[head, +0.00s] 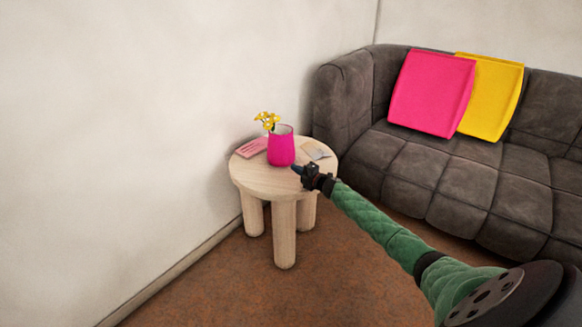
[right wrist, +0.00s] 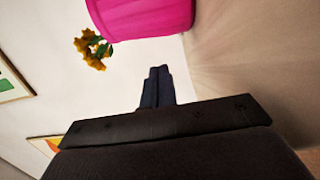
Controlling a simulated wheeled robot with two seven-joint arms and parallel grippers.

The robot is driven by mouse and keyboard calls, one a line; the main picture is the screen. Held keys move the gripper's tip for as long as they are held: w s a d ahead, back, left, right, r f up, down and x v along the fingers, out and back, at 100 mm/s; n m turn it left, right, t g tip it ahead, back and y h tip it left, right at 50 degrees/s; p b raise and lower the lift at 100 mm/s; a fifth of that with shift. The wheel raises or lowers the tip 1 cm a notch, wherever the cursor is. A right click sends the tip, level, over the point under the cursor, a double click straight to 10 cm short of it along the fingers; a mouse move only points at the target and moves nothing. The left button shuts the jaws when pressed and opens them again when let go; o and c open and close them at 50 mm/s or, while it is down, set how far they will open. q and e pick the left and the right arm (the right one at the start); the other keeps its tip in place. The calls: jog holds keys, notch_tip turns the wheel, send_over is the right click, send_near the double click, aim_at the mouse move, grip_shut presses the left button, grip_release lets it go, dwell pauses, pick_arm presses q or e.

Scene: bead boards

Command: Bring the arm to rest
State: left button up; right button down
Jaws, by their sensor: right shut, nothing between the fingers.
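My right gripper (head: 297,169) is at the end of my green-sleeved arm, which reaches in from the lower right in the head view. It is over the right front part of the round wooden table, just right of and in front of the pink vase. In the right wrist view the two dark fingers (right wrist: 157,87) are together with nothing between them. The pink vase (head: 281,150) stands upright with yellow flowers (head: 267,120) at its top. It also shows in the right wrist view (right wrist: 140,15), apart from the fingers. My left gripper is not in view.
The round wooden table (head: 255,182) holds a pink flat item (head: 252,148) and a pale flat item (head: 315,151). A grey sofa (head: 440,180) with a pink cushion (head: 431,92) and a yellow cushion (head: 497,95) stands right. A white wall (head: 110,130) is at left; brown floor (head: 300,295) is open in front.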

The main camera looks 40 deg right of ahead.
jog(key=s, duration=0.2)
jog(key=shift+s+d+f, duration=0.2)
jog(key=shift+s+d, duration=0.1)
jog(key=shift+s, duration=0.1)
jog(key=shift+s+d, duration=0.1)
jog(key=shift+s, duration=0.5)
jog(key=shift+r, duration=0.1)
